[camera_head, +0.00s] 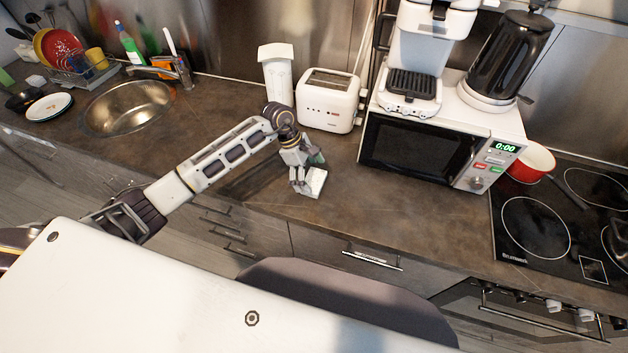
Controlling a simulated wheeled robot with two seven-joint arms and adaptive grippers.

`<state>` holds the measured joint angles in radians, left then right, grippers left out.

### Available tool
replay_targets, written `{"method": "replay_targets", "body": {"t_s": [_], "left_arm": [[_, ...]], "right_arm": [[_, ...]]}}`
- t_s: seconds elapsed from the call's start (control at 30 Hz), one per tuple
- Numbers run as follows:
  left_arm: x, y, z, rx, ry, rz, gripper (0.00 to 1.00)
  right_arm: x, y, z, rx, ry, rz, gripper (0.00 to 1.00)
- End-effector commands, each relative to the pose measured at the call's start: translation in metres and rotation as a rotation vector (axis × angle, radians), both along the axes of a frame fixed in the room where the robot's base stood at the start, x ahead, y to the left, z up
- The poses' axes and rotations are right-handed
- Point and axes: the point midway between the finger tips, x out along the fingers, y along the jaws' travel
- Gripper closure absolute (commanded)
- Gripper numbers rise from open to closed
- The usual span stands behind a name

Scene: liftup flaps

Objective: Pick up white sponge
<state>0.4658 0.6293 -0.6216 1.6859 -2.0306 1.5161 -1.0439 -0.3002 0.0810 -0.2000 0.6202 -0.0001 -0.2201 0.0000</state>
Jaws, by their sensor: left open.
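The white sponge (315,183) appears as a small pale block on the dark countertop, in front of the toaster and near the counter's front edge. My left gripper (306,172) reaches in from the left and points down at the sponge. Its jaws are open, and it is right at the sponge, partly covering its upper left side. I cannot tell whether a finger touches the sponge. A small greenish patch shows beside the fingers, too small to identify. My right gripper is not in view.
A white toaster (329,101) stands behind the gripper, with a white microwave (513,128) to its right. A red pot (531,162) sits by the cooktop (534,228). The sink (128,107) is at left. Counter right of the sponge is clear.

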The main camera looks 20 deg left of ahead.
Motion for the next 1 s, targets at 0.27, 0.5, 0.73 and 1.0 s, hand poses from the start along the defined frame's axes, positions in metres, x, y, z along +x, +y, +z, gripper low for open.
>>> {"method": "replay_targets", "body": {"t_s": [0.27, 0.5, 0.73, 1.0], "left_arm": [[0.000, -0.007, -0.017, 0.000, 0.000, 0.001, 0.00], [0.000, -0.007, -0.019, 0.001, 0.000, 0.001, 0.00], [0.000, -0.007, -0.018, 0.001, -0.001, 0.001, 0.00], [0.000, -0.007, -0.018, 0.001, -0.001, 0.001, 0.24]], "right_arm": [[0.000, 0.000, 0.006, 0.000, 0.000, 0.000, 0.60], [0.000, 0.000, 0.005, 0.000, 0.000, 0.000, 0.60], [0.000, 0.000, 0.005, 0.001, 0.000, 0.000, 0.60], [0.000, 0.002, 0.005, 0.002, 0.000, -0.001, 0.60]]}}
